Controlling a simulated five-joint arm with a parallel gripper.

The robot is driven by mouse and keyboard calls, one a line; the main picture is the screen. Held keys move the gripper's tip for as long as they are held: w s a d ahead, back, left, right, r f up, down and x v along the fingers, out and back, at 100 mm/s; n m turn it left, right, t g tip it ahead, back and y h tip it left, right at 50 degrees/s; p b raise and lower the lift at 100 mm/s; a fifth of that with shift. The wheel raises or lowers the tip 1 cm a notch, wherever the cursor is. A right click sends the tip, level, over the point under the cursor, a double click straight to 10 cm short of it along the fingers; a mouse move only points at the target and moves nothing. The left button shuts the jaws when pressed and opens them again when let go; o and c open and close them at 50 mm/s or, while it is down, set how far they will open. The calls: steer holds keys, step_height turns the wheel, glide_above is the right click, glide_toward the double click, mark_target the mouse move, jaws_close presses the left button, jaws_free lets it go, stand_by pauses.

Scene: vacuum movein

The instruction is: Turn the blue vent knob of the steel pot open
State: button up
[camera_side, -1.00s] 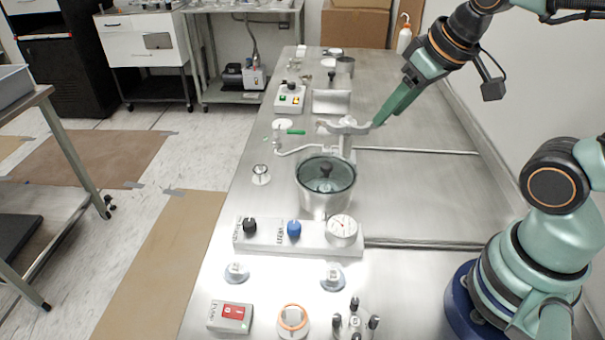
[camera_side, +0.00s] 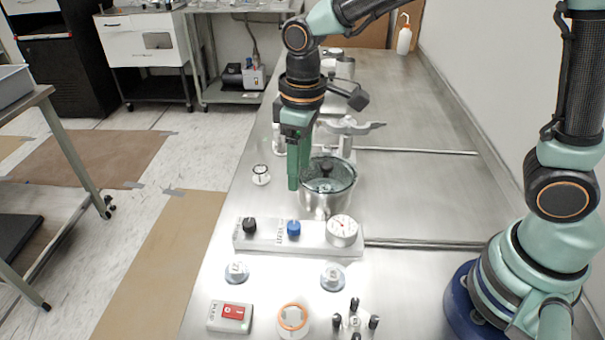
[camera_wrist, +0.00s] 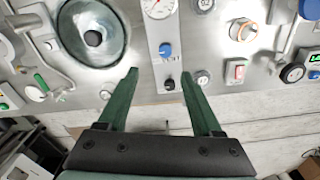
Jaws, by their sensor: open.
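The steel pot (camera_side: 323,203) stands on the bench with its glass lid on; it also shows in the wrist view (camera_wrist: 62,50). The blue vent knob (camera_side: 294,229) sits on a white panel in front of the pot, between a black knob (camera_side: 249,226) and a round gauge (camera_side: 342,229). In the wrist view the blue knob (camera_wrist: 165,49) lies ahead of the fingertips, roughly between their lines. My gripper (camera_side: 293,186) points down beside the pot's left side, above and behind the panel. Its green fingers are open and empty in the wrist view (camera_wrist: 158,72), apart from the knob.
A lever clamp (camera_side: 349,127) stands behind the pot. Two small round fittings (camera_side: 236,272), a red switch box (camera_side: 231,317), an orange-rimmed jar (camera_side: 293,319) and a black-pegged holder (camera_side: 355,320) stand in front of the panel. The bench right of the pot is clear.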

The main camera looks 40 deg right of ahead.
mark_target(295, 225)
steer(key=shift+n, duration=0.3)
steer(key=f, duration=0.4)
steer(key=a+f, duration=0.1)
steer(key=f, duration=0.8)
steer(key=shift+a+f, duration=0.15)
steer(key=shift+f, duration=0.15)
jaws_close()
